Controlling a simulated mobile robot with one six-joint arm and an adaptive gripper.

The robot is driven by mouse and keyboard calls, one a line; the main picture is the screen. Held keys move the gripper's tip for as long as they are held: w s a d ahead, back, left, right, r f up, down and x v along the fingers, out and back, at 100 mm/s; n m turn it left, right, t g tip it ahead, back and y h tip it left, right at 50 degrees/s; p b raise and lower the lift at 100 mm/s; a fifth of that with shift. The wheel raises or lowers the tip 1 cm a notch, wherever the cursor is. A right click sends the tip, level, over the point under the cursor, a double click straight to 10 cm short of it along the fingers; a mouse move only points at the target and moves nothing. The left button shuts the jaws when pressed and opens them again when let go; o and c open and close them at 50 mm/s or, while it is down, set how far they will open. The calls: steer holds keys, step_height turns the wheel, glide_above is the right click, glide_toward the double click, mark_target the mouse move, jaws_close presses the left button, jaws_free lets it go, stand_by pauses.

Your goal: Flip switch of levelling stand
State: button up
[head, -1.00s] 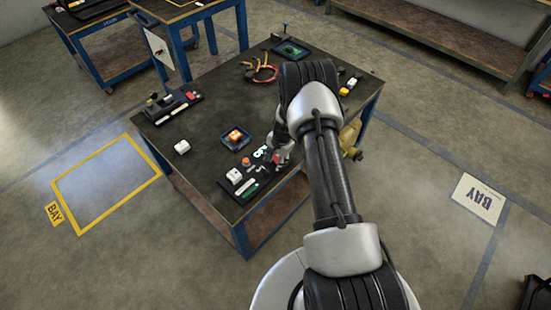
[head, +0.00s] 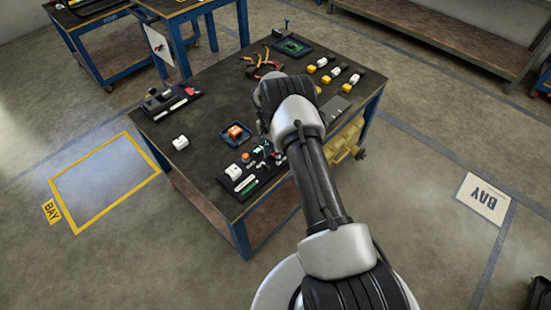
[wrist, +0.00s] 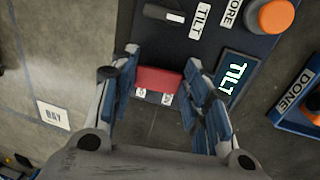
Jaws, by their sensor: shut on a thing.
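The levelling stand is a dark panel (head: 246,190) at the near edge of the workbench. In the wrist view, its lit screen (wrist: 232,78) reads TILT in green. A black lever (wrist: 163,14) sits beside a white TILT label. A red block-shaped switch (wrist: 157,78) with two small white labels lies at the panel's near edge. My gripper (wrist: 162,72) has its blue-padded fingers on either side of the red switch, shut on it. The small label text is unreadable. In the head view my arm hides the gripper.
An orange button (wrist: 276,15) sits on the panel. A blue DONE tray (head: 236,134) holding an orange item stands close by. A white block (head: 180,143) lies left on the bench (head: 205,165). Yellow and white blocks (head: 333,72) stand in rows at the far right.

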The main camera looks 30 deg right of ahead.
steer(key=shift+a, duration=0.1)
stand_by(0.3)
steer(key=o, duration=1.1)
steer(key=shift+c, duration=0.2)
steer(key=shift+w, duration=0.1)
step_height(320, 180, up, 12)
steer(key=w, duration=0.2)
steer(key=shift+a+f, duration=0.15)
steer(key=shift+a, duration=0.2)
steer(key=shift+w, duration=0.1)
